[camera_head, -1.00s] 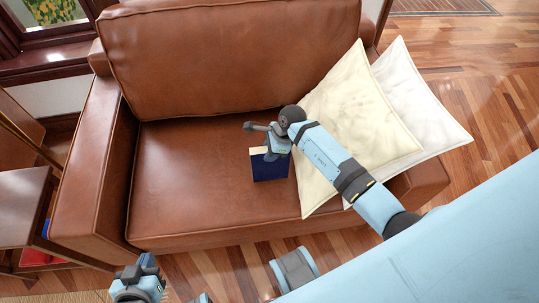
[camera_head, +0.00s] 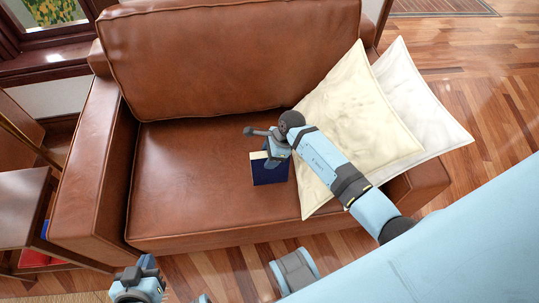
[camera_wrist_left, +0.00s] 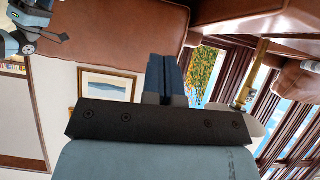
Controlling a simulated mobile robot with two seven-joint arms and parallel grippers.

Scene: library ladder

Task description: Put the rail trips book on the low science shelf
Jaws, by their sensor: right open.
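A dark blue book (camera_head: 270,174) with a pale top edge is on the brown sofa seat, near the cream pillow. I cannot read its title. My right gripper (camera_head: 273,160) is open at the book's upper edge and hides part of it; whether the fingers touch it I cannot tell. My left gripper (camera_head: 146,264) is low at the bottom left of the head view, away from the book. In the left wrist view its two fingers (camera_wrist_left: 166,80) are together with nothing between them. No shelf that I can identify as the science shelf shows.
The brown leather sofa (camera_head: 185,190) fills the middle, its armrests at both sides. Cream (camera_head: 350,110) and white (camera_head: 425,105) pillows lean at the right. A wooden piece of furniture (camera_head: 25,205) stands at the left, with red and blue items below its top. The seat left of the book is clear.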

